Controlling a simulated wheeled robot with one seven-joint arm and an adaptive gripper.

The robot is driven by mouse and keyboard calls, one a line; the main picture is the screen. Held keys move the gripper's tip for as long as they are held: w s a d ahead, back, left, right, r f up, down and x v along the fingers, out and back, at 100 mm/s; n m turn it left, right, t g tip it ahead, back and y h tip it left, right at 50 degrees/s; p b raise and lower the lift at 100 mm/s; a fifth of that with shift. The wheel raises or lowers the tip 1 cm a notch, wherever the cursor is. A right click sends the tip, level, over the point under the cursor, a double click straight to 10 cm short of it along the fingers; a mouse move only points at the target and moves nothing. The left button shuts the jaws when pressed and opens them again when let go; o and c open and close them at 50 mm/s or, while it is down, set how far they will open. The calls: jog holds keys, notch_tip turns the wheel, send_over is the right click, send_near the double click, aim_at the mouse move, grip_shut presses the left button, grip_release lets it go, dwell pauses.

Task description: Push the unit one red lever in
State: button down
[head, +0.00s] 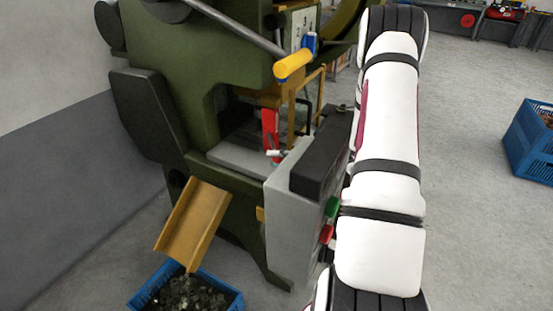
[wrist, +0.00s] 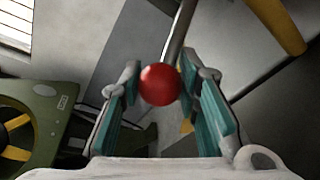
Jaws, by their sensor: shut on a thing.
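The red lever's round knob (wrist: 160,85) shows in the wrist view at the end of a grey metal rod (wrist: 180,32) that runs up out of the picture. My gripper (wrist: 164,79) has its teal-padded fingers on both sides of the knob and is shut on it. The exact contact between pads and knob is hard to see. The gripper is hidden in the head view, where only my white arm shows. No round red knob can be made out there.
The green press (head: 165,60) stands left of my arm, with a yellow-handled bar (head: 294,64), a red part (head: 269,128) and a grey control box (head: 290,200). A yellow chute (head: 193,222) leads down to a blue crate (head: 222,287). Another blue crate (head: 528,150) stands right on open floor.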

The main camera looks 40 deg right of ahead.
jog(key=c, duration=1.2)
grip_release()
jog(key=shift+d, duration=0.25)
jog(key=v, duration=1.2)
jog(key=shift+a+r, duration=0.1)
